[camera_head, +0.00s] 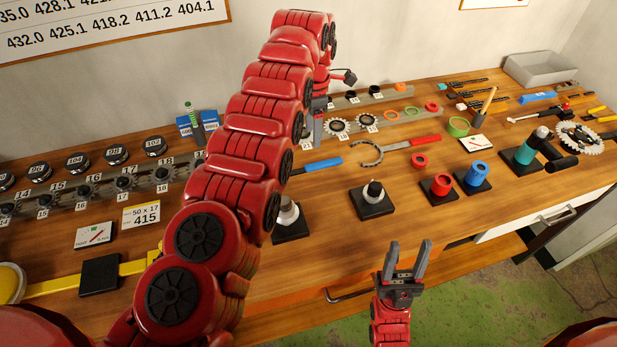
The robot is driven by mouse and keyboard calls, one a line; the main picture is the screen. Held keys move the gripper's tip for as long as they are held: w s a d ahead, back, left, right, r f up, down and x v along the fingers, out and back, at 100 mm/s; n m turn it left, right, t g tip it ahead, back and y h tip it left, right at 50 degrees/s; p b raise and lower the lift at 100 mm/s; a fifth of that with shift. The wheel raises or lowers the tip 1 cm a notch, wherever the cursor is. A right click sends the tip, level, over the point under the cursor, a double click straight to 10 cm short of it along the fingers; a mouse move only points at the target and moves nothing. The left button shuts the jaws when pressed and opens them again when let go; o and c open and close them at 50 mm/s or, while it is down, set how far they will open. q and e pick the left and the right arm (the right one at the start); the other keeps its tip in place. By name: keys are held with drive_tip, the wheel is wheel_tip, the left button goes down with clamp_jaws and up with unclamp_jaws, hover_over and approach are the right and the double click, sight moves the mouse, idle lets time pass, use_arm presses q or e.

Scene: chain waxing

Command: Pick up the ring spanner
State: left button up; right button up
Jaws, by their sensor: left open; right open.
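I cannot tell for certain which tool is the ring spanner. A blue-handled tool (318,165) lies flat on the bench, its left end hidden behind my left arm. A hand tool with a red handle and an open curved grey head (400,147) lies to its right. My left gripper (316,135) is mostly hidden by its own arm. It points down near the small-parts rail, just above the blue-handled tool in the picture; contact is unclear. My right gripper (408,243) is open and empty, fingers pointing up in the picture, in front of the bench edge.
A black block with a white and dark cone (373,200) and red (438,188) and blue (477,178) cylinders on bases stand on the bench. Sprockets (338,126) sit along the rail behind. A grey tray (540,69) is at the back right.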

use_arm(q)
drive_tip(key=p, duration=0.2)
hover_over(311, 166)
drive_tip(key=f, duration=0.5)
drive_tip(key=shift+w+f, duration=0.3)
drive_tip(key=shift+w, duration=0.05)
drive_tip(key=shift+s+f, duration=0.1)
drive_tip(key=shift+f, duration=0.1)
drive_tip(key=shift+s+d+f+p, duration=0.1)
drive_tip(key=shift+f+p, duration=0.35)
drive_tip(key=shift+p, duration=0.1)
drive_tip(key=f, duration=0.2)
drive_tip(key=f+p, duration=0.1)
drive_tip(key=f, duration=0.1)
drive_tip(key=shift+s+a, duration=0.1)
drive_tip(key=shift+a, duration=0.1)
drive_tip(key=shift+f, duration=0.2)
clamp_jaws()
